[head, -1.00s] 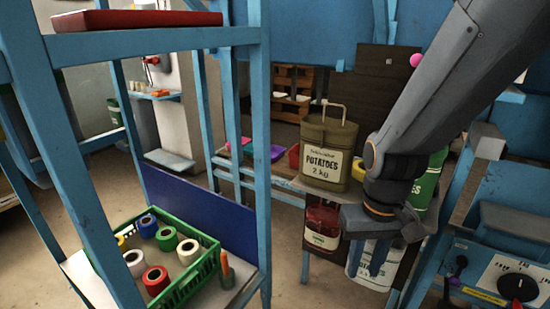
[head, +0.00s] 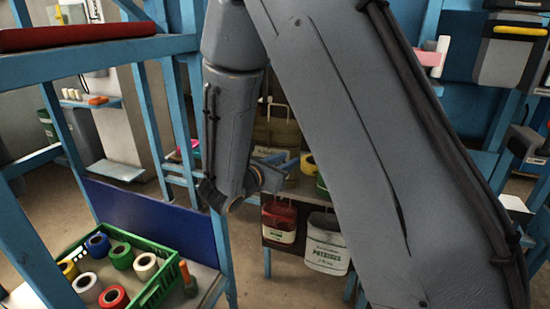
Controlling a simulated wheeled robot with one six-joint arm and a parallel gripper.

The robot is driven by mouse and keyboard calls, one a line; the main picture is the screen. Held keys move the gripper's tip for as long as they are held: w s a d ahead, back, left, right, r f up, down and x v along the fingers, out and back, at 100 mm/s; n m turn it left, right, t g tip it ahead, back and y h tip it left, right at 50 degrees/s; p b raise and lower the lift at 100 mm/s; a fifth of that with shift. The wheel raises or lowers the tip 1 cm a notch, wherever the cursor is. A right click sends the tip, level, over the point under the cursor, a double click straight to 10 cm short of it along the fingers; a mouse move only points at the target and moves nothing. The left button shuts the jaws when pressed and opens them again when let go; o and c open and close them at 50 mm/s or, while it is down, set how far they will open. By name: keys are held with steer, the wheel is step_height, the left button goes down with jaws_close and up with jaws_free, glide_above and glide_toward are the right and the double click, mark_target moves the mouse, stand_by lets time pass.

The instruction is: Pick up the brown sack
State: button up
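The brown sack (head: 277,133), olive-brown with a pale label and a loop handle on top, stands upright on the bench in the head view. My arm covers its left side and part of its label. My gripper (head: 268,164) is at the end of the wrist, low in front of the sack and mostly hidden by my own wrist. I cannot tell whether it touches the sack or whether its fingers are open.
A red sack (head: 279,222) and a white sack (head: 327,243) hang below the bench top. A yellow item (head: 308,164) is right of the brown sack. A green crate (head: 153,292) with several coloured rolls is at the lower left, beside blue frame posts.

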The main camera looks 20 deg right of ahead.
mark_target(268, 137)
steer(key=w+a+r+n+t+y, duration=0.2)
steer(key=w+a+n+t, duration=0.35)
steer(key=a, duration=0.25)
steer(key=shift+m+g, duration=0.35)
steer(key=shift+m, duration=0.1)
steer(key=p+x, duration=0.1)
steer(key=x, duration=0.1)
steer(key=p+x, duration=0.1)
steer(key=x, duration=0.2)
steer(key=p+x, duration=0.1)
steer(key=x, duration=0.1)
steer(key=shift+d, duration=0.6)
steer(key=shift+c, duration=0.3)
jaws_close()
